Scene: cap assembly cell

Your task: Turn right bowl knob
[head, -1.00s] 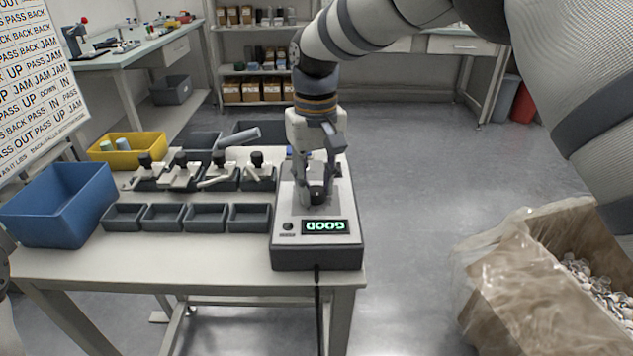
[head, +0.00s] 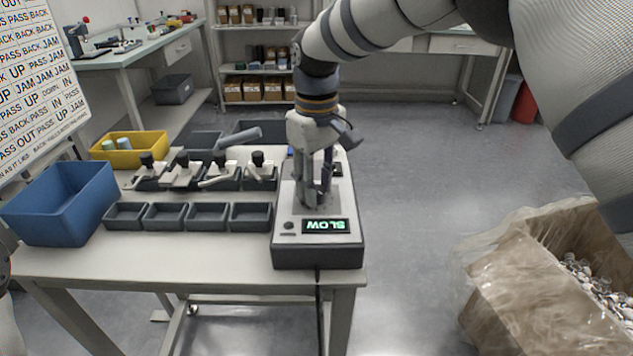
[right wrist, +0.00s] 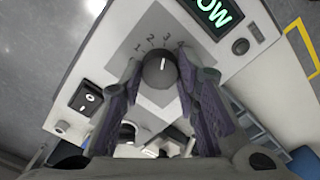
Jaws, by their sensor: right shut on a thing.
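The grey control box (head: 288,255) stands at the right end of the table. Its lit display (head: 326,226) reads SLOW, upside down in the head view; part of it shows in the right wrist view (right wrist: 217,12). In that view a dark round knob (right wrist: 158,72) sits on a grey plate marked 1 to 4. The knob is hidden in the head view. My left gripper is not visible.
Several dark trays (head: 206,216) and a row of lever fixtures (head: 184,172) stand left of the box. A blue bin (head: 60,215) and a yellow bin (head: 143,151) are farther left. A lined carton (head: 530,300) of small pieces stands at right.

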